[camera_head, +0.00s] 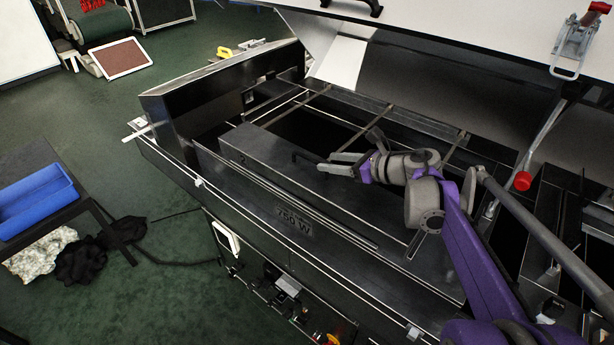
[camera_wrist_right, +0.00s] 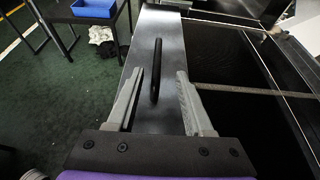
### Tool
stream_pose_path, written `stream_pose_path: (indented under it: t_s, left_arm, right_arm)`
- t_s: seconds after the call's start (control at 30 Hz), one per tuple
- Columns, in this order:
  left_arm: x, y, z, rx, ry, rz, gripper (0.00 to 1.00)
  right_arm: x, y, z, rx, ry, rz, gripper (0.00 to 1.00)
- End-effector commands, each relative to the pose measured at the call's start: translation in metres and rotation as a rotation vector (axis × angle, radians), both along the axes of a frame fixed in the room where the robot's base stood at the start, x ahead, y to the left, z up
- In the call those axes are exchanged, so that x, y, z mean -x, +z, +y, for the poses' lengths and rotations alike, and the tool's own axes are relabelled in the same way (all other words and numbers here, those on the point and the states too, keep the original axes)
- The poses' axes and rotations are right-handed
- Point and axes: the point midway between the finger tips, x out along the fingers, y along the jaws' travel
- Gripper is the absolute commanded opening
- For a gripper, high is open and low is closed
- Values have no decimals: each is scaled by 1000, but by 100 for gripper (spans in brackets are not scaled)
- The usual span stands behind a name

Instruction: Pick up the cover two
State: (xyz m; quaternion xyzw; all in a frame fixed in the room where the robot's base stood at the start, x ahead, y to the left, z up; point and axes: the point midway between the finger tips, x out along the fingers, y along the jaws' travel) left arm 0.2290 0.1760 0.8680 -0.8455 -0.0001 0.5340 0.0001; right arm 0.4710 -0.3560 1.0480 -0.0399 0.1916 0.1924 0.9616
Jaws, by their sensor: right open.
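Cover two is a long dark metal cover (camera_head: 272,160) marked with a "2" near its far left end, lying in the dryer. A black bar handle (camera_head: 305,157) stands on its top. My right gripper (camera_head: 335,163) is over the cover, just right of the handle, with its fingers pointing at it. In the right wrist view, the two grey fingers (camera_wrist_right: 159,74) are apart and empty. The handle (camera_wrist_right: 156,75) shows between them, lined up along the cover (camera_wrist_right: 160,22). I cannot tell whether the fingers touch the handle. My left gripper is not in view.
The dryer's raised lid (camera_head: 440,75) hangs over the back right. Open dark bays with crossbars (camera_head: 318,112) lie behind the cover. A red-knobbed rod (camera_head: 522,181) stands right of my arm. A blue bin (camera_head: 38,200) is on a table at the left.

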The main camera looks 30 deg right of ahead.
Motion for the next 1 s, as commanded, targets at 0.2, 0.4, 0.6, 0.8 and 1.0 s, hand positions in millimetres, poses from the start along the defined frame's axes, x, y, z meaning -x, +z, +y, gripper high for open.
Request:
stream_pose_path:
  t_s: [0.2, 0.4, 0.6, 0.8, 1.0]
  left_arm:
    - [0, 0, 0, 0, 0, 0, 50]
    - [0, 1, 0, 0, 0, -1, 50]
    - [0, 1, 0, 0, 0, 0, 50]
    - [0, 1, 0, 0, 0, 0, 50]
    - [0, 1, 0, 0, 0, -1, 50]
  right_arm:
    - [-19, -8, 9, -2, -1, 0, 51]
    - [-40, -14, 22, -3, 2, -1, 51]
    - [-60, -22, 31, -3, -2, -1, 51]
    - [-62, -23, 31, -3, -3, -1, 51]
    - [-62, -23, 31, -3, -3, -1, 28]
